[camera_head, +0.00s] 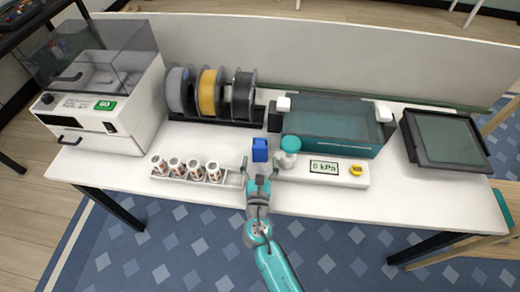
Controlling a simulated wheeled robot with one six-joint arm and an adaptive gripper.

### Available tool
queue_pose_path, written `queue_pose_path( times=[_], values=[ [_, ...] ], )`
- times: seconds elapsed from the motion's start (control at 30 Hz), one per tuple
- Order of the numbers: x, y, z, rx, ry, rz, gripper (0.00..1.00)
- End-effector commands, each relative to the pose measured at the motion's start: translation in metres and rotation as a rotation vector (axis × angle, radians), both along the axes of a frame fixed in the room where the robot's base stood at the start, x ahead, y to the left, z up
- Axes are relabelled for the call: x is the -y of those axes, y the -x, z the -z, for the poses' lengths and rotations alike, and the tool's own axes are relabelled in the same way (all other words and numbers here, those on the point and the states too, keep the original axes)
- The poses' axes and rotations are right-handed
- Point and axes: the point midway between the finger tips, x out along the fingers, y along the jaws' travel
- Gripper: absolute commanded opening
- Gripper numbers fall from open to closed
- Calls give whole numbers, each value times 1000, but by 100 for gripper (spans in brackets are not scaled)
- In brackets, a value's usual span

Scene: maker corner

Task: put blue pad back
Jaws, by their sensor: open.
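A small blue block-like thing (260,150), which may be the blue pad, stands on the white table near the middle. My gripper (260,166) is open at the table's front edge, just on the near side of the blue thing, with its fingers spread. Whether the fingers touch it, and their height above the table, I cannot tell. The blue thing's lower edge is close to the gripper.
A teal-lidded jar (290,152) stands close right of the blue thing, by a device reading 0 kPa (335,172). A rack of several small cups (190,170) lies left. Filament spools (212,95) and a teal glass-topped box (332,128) stand behind.

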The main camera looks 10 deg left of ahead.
Motion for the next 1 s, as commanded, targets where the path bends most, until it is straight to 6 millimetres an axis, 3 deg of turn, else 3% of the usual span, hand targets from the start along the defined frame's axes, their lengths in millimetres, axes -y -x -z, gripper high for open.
queue_pose_path(
  times=[0.5, 0.77, 0.83, 1.0],
  values=[
    [-5, -53, 3, 0, -1, 1, 83],
    [-5, -56, 3, 0, -1, 0, 83],
    [-5, -55, 3, 0, -1, 0, 73],
    [-5, -55, 3, 0, -1, 0, 31]
  ],
)
